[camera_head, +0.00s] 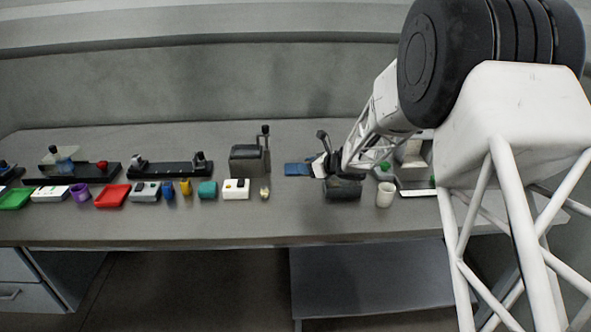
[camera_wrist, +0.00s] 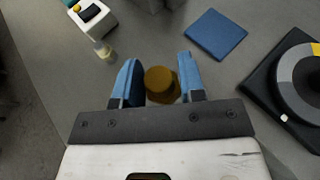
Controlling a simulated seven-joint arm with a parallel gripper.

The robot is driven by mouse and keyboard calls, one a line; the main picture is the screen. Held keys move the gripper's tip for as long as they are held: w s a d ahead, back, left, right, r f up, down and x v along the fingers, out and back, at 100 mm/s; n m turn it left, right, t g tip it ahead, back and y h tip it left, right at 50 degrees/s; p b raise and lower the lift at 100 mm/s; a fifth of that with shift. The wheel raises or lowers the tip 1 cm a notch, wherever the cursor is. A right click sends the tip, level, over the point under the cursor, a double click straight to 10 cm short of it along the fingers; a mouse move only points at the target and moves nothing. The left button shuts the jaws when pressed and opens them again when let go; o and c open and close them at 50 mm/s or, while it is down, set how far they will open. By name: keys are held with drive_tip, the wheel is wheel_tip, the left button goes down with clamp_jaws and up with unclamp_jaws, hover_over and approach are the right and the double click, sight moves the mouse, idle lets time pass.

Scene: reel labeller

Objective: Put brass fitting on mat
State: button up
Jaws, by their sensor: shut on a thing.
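The brass fitting (camera_wrist: 160,80), a round brown-gold piece, sits between the two blue fingers of my gripper (camera_wrist: 158,62) in the wrist view. My gripper is shut on it. The blue mat (camera_wrist: 216,35) lies flat and empty on the bench, ahead and to the right of my gripper in the wrist view. In the head view the mat (camera_head: 297,169) is just left of my gripper's end, and the fitting cannot be made out there.
A black device with a reel (camera_wrist: 305,80) stands right of the mat in the wrist view. A small bottle (camera_wrist: 103,50) and a white button box (camera_wrist: 92,14) are at the upper left. A pale cup (camera_head: 385,194) stands at the right in the head view.

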drive_tip(key=shift+s+a+f+n+g+y, duration=0.2)
drive_tip(key=shift+a+f+n+g+y, duration=0.15)
drive_tip(key=shift+f+n+g, duration=0.15)
drive_tip(key=shift+s+a+f+n+g+y, duration=0.2)
drive_tip(key=shift+a+f+n+g+y, duration=0.2)
drive_tip(key=shift+f+n, duration=0.15)
drive_tip(key=shift+f, duration=0.1)
drive_tip(key=shift+w, duration=0.1)
hover_over(295, 168)
drive_tip(key=shift+f, duration=0.75)
idle(0.3)
drive_tip(key=shift+f, duration=1.75)
